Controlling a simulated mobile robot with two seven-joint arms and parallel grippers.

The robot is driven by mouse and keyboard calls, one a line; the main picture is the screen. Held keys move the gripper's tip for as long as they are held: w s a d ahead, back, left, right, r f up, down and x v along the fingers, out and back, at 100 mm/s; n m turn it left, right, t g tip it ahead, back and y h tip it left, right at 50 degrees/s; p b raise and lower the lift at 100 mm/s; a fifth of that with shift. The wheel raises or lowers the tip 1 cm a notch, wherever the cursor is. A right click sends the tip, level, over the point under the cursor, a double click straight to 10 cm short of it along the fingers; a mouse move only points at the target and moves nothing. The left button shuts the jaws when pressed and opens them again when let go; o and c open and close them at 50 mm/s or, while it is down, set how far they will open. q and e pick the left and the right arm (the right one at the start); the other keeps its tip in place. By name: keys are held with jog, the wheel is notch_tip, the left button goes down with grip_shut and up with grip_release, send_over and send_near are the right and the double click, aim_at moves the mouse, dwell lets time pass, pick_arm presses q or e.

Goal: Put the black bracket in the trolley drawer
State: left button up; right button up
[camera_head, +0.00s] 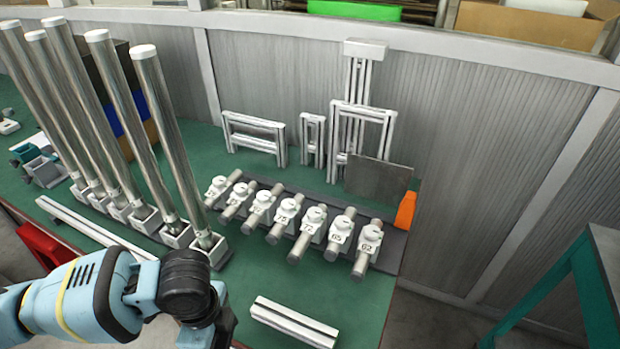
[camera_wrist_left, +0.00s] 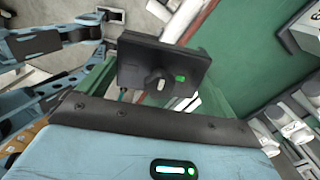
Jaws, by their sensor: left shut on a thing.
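My left gripper (camera_wrist_left: 158,85) is shut on the black bracket (camera_wrist_left: 140,68), a dark block with a pale knob and a small green patch on its face. The block fills the space between the fingers in the left wrist view. In the head view my left arm comes in at the lower left and its wrist bends down near the bench's front edge; the fingers and the bracket are hidden there. I cannot make out the trolley drawer in either view. My right gripper is not in view.
A green bench (camera_head: 265,272) carries tall chrome posts (camera_head: 165,130), a row of numbered white clamps (camera_head: 312,220) and white rails (camera_head: 292,322). A red object (camera_head: 48,250) stands by the bench's front edge at left. A grey panel wall (camera_head: 460,150) closes the back.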

pick_arm(q)
jog(key=w+r+n, duration=0.1)
jog(key=n, duration=0.1)
jog(key=r+n, duration=0.2)
jog(key=n, duration=0.1)
jog(key=w+r+n, duration=0.1)
jog(key=r+n, duration=0.1)
jog(key=shift+w+a+n, duration=0.3)
jog(key=shift+w+n, duration=0.05)
jog(key=shift+n, duration=0.05)
notch_tip(320, 180, up, 7)
jog(key=w+n, duration=0.2)
jog(key=n, duration=0.8)
jog(key=shift+a+f, duration=0.15)
jog(key=shift+a, duration=0.3)
jog(key=shift+d, duration=0.1)
